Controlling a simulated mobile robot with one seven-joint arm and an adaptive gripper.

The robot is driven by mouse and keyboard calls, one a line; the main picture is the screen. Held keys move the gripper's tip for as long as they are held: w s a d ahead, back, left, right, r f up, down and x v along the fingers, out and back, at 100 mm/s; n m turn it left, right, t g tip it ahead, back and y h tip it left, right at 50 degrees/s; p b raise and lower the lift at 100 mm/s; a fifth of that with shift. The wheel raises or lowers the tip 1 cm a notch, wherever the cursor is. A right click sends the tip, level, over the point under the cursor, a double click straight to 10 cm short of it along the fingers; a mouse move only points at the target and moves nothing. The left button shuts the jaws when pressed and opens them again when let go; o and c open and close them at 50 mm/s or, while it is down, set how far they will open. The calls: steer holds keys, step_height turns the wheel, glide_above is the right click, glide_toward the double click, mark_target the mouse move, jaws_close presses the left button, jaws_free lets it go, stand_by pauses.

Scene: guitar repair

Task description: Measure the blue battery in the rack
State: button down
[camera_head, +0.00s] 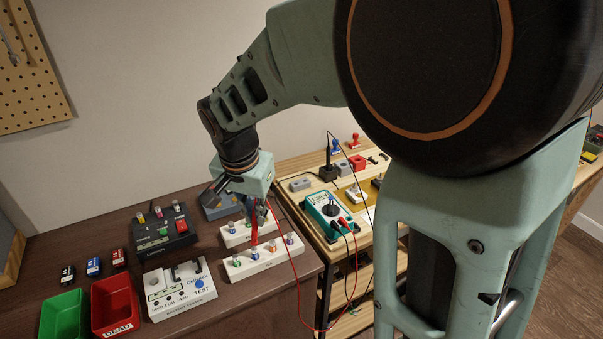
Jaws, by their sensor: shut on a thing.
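My gripper (256,208) points down over two white racks on the dark bench and is shut on a red probe (254,232). The probe's lower end is at or just above the front rack (262,264); I cannot tell whether it touches a battery. A blue-looking battery (289,239) stands upright at the right end of the front rack, right of the probe. The rear rack (233,238) is partly hidden by my gripper. A teal multimeter (327,213) sits on the wooden table to the right.
A red lead (297,285) hangs from the probe and loops to the multimeter. A white battery tester (179,290), black charger (163,233), red bin (115,304) and green bin (63,314) stand on the left. A gap separates the bench and wooden table.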

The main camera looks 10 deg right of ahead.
stand_by(0.4)
steer(key=shift+w+d+p+v, duration=0.1)
steer(key=shift+w+p+v, duration=0.1)
steer(key=shift+p+v, duration=0.65)
steer(key=shift+w+d+p+v, duration=0.1)
steer(key=shift+w+p+v, duration=0.3)
steer(key=shift+v, duration=0.75)
steer(key=shift+w+p+v, duration=0.1)
steer(key=shift+p+v, duration=0.7)
steer(key=shift+v, duration=0.15)
steer(key=shift+r, duration=0.15)
